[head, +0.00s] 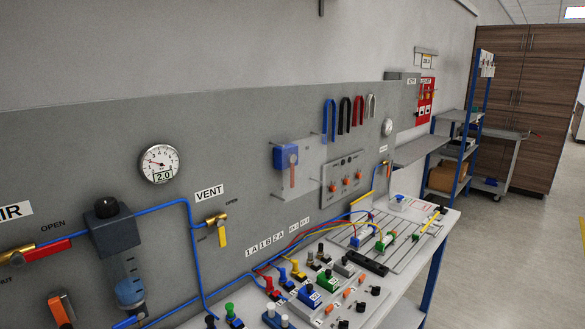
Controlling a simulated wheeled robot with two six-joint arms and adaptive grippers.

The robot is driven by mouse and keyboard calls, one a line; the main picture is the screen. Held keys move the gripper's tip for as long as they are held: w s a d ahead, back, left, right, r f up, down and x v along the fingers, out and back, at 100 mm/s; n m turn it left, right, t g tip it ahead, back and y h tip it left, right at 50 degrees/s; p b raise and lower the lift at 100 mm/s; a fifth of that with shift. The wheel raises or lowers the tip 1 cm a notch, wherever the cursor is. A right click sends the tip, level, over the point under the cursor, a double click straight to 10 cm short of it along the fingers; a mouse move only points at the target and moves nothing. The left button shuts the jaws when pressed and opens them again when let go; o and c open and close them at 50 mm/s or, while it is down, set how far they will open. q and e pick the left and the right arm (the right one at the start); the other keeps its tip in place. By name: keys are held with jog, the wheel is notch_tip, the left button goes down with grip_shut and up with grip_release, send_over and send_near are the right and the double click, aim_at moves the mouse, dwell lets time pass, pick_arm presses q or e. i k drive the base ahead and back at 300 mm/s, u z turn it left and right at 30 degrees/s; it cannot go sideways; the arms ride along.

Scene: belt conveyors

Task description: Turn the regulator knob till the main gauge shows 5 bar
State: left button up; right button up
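The main gauge (160,160) is a round white dial high on the grey panel, left of the middle. Its small display (163,176) reads 2.0, and a red needle shows on the dial. The regulator knob (107,207) is black and sits on top of a dark regulator block (112,232), below and left of the gauge. A blue-tinted bowl (130,290) hangs under the block. Neither of my grippers is in the head view.
A red-handled valve (45,250) marked OPEN lies left of the regulator. A yellow-handled VENT valve (219,230) is to its right. Blue tubing (160,208) runs between them. A bench (425,240) with several fittings stands in front of the panel. Open floor lies right.

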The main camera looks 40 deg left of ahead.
aim_at(107, 207)
jog(key=u, duration=2.25)
